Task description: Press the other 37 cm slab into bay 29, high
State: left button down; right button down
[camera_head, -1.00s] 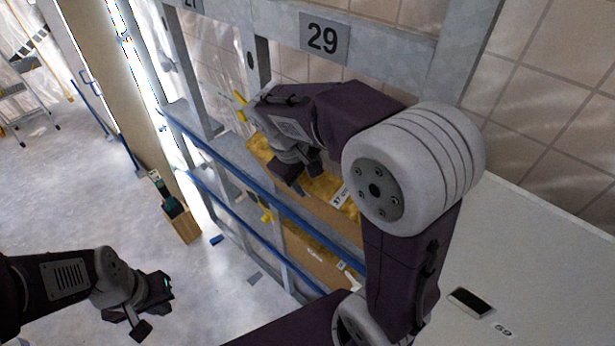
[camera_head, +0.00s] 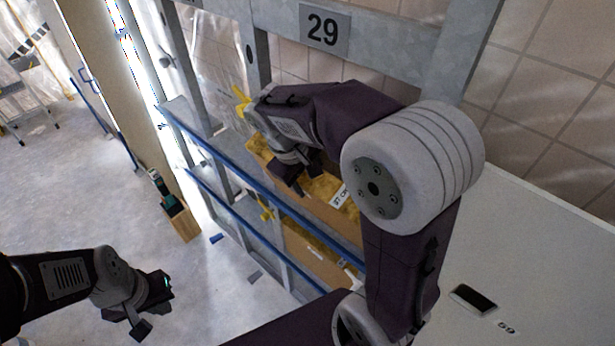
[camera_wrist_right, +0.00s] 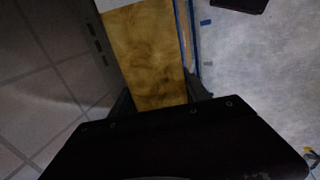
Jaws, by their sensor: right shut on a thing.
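The slab (camera_head: 328,188), mottled yellow-brown with a white 37 cm label, is in my right gripper (camera_head: 290,182) in front of the frame under the 29 sign (camera_head: 324,28). My right gripper is shut on it; my arm hides part of its top. In the right wrist view the slab (camera_wrist_right: 153,60) runs away from the jaws (camera_wrist_right: 160,100). Bay 29 (camera_head: 300,65) shows tiled wall behind its opening. Another yellow-brown slab (camera_head: 312,252) sits lower, behind the blue rails. My left gripper (camera_head: 150,308) is open and empty above the floor at lower left.
Blue rails (camera_head: 250,178) run along the frame front below the slab. Yellow clips show at the frame (camera_head: 241,101). A pale panel (camera_head: 540,260) lies at right. Floor at left is mostly clear.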

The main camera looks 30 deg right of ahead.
jog(key=shift+f, duration=0.2)
jog(key=shift+c, duration=2.2)
grip_release()
jog(key=shift+r, duration=0.1)
